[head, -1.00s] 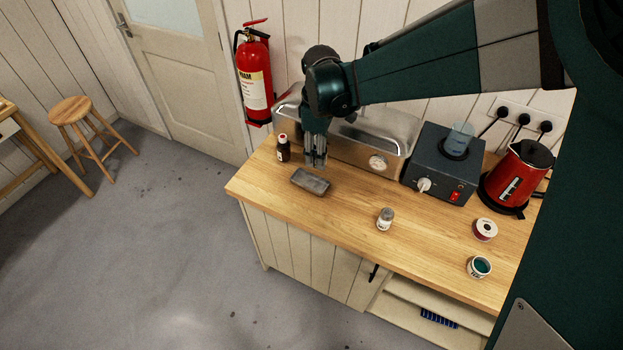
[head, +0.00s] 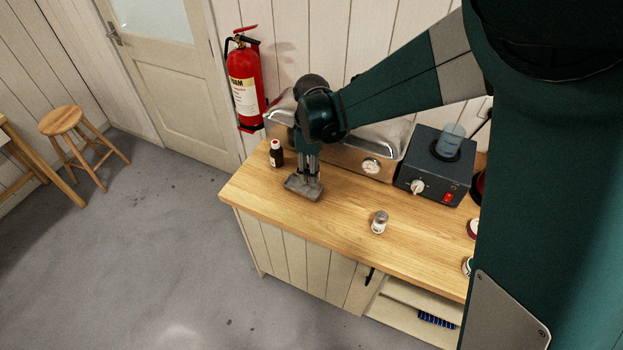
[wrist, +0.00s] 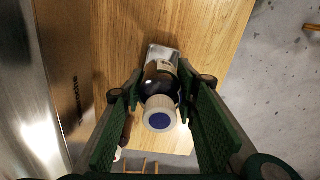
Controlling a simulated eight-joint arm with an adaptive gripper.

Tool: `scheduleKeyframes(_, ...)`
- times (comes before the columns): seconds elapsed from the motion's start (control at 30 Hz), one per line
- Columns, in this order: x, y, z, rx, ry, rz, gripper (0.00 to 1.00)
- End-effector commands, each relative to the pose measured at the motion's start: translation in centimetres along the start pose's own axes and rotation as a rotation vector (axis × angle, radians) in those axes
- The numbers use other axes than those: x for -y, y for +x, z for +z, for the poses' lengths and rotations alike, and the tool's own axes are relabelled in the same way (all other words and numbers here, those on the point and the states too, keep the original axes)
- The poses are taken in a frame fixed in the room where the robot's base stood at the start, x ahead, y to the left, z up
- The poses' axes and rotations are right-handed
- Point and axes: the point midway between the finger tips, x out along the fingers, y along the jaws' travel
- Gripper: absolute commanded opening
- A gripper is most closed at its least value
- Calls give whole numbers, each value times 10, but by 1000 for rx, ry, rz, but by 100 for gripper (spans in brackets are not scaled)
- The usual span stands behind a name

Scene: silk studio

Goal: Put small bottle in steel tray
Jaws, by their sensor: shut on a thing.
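My gripper (head: 309,184) is pointed down at the steel tray (head: 291,190), a small grey dish near the bench's left end. In the wrist view, my gripper (wrist: 160,88) is shut on a small dark bottle (wrist: 157,84) with a white cap and blue top. The bottle is between the two finger pads, cap toward the camera. The tray's silvery end (wrist: 163,52) shows beyond it. The fingers hide the held bottle in the head view. I cannot tell whether its base touches the tray.
A steel steriliser (head: 345,155) and a dark box with a knob (head: 437,172) line the back.

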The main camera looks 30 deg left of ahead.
Motion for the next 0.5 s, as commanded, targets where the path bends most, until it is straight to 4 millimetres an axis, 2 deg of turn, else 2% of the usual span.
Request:
scheduleKeyframes(0.3, 0, 29, 0, 0, 0, 0, 17)
scheduleKeyframes(0.5, 0, 40, 0, 0, 0, 0, 17)
